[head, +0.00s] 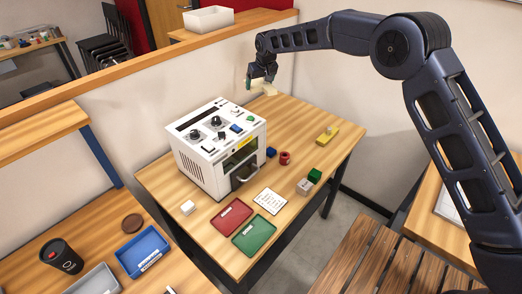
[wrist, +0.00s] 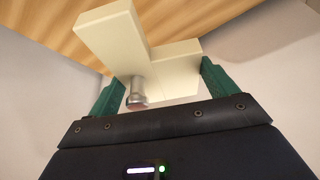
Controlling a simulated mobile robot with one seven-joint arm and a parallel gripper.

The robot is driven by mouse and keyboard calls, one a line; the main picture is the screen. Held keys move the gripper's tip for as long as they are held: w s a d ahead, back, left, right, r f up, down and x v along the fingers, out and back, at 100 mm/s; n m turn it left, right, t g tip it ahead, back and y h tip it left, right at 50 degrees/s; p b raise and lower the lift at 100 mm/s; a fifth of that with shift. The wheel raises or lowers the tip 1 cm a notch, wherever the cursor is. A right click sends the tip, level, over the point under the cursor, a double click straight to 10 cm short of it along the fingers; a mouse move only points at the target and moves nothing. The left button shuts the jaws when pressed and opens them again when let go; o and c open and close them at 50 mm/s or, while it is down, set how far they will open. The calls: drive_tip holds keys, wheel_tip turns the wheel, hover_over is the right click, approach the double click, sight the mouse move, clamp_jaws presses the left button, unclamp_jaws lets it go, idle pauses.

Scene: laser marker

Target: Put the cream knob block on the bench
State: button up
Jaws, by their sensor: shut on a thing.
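The cream knob block (wrist: 120,38) is held between the green fingers of my gripper (wrist: 163,84) in the wrist view. It is an angular cream piece with a short metal knob (wrist: 136,92) on it. In the head view the block (head: 269,89) is a small pale shape at my gripper (head: 259,84), above the far end of the wooden workbench (head: 300,122). It appears to be held above the bench top; the exact gap cannot be told.
A white laser machine (head: 205,165) stands left of the gripper.

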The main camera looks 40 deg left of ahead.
drive_tip(key=shift+s+a+f, duration=0.1)
drive_tip(key=shift+s+a, duration=0.45)
drive_tip(key=shift+s, duration=0.35)
wheel_tip(320, 180, down, 20)
drive_tip(key=shift+r, duration=0.15)
drive_tip(key=shift+s, duration=0.1)
drive_tip(key=o, duration=0.9)
drive_tip(key=v, duration=1.2)
drive_tip(key=shift+d, duration=0.1)
